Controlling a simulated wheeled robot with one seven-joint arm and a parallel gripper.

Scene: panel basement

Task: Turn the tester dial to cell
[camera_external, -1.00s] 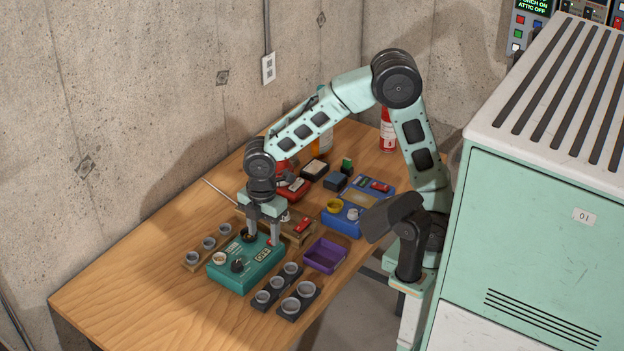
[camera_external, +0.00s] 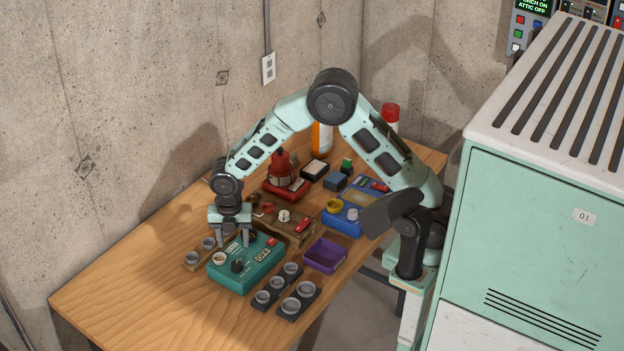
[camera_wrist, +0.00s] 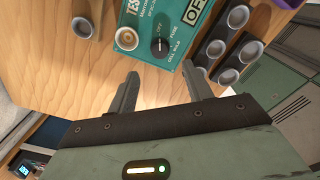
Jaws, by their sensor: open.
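The tester is a teal box (camera_external: 262,273) with an OFF label on the wooden table. Its black dial (camera_external: 238,266) sits on the top face near the front left. In the wrist view the dial (camera_wrist: 159,47) shows a pale pointer line and small labels around it, among them CELL and BULB; the selected label is too small to tell. My gripper (camera_external: 233,243) is over the back left part of the tester, behind the dial. In the wrist view my gripper (camera_wrist: 161,73) is open and empty, with the dial ahead between the lines of the fingers, apart from both.
Grey cups stand in a dark rack (camera_external: 281,306) right of the tester and in a wooden rack (camera_external: 191,264) to its left. A purple tray (camera_external: 324,256), a wooden switch board (camera_external: 297,236) and a blue device (camera_external: 345,222) lie farther back. The front left table is clear.

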